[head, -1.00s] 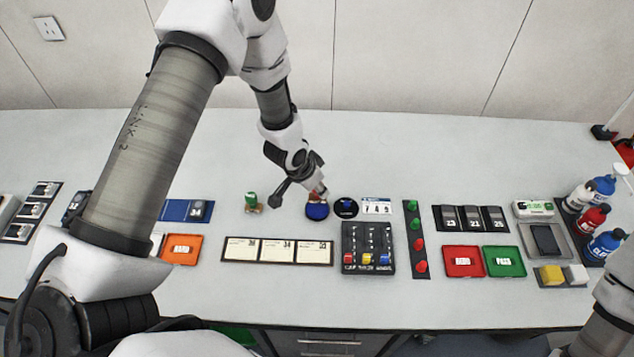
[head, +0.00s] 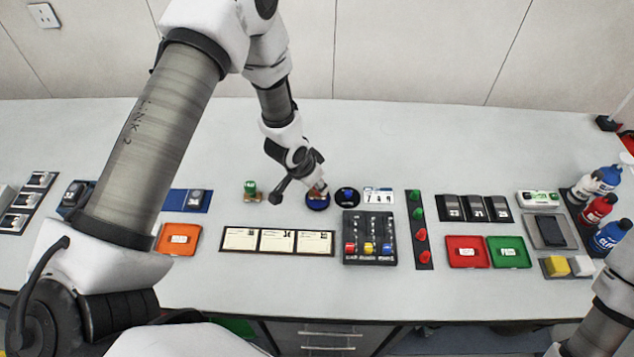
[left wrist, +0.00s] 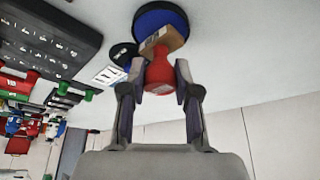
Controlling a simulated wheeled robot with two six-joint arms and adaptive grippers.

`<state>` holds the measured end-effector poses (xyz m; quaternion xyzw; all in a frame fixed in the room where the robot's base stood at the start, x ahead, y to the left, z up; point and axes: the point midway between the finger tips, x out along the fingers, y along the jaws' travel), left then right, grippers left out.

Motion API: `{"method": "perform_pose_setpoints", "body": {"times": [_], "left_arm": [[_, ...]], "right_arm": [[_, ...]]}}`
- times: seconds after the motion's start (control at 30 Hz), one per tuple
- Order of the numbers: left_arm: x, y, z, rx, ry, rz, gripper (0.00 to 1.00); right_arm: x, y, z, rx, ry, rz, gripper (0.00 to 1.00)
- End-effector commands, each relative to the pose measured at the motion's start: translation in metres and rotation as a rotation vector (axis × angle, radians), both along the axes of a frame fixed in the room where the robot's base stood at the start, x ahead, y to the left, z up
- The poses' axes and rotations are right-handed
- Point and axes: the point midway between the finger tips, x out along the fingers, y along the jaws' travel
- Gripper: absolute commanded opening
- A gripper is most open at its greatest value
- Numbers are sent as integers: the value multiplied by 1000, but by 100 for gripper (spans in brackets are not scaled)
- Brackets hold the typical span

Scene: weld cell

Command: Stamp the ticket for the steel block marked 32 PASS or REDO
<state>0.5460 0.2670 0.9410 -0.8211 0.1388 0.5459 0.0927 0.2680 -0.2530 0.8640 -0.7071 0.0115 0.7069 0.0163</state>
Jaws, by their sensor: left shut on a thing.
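My left gripper (head: 316,184) is shut on the red handle of a wooden-based stamp (left wrist: 160,72). The stamp is over the round blue ink pad (head: 318,203), which also shows in the left wrist view (left wrist: 165,20). I cannot tell whether its base touches the pad. A green-handled stamp (head: 250,188) stands to the left on the table. A strip of three cream tickets (head: 277,240) lies in front; their numbers are too small to read surely. A dark steel block (head: 196,199) sits on a blue holder. My right gripper is out of view.
A dark panel with coloured sliders (head: 369,238) lies right of the tickets. Red (head: 467,265) and green (head: 525,262) trays and a rack of three dark blocks (head: 475,209) are farther right. An orange tray (head: 165,247) is at left. The table's back is clear.

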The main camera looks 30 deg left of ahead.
Motion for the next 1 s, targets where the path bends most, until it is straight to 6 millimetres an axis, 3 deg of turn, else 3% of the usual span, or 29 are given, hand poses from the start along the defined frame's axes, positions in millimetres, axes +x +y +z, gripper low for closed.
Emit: {"method": "perform_pose_setpoints", "body": {"times": [1.0], "left_arm": [[0,0,-10,0,0,0,9]], "right_arm": [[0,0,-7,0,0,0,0]]}}
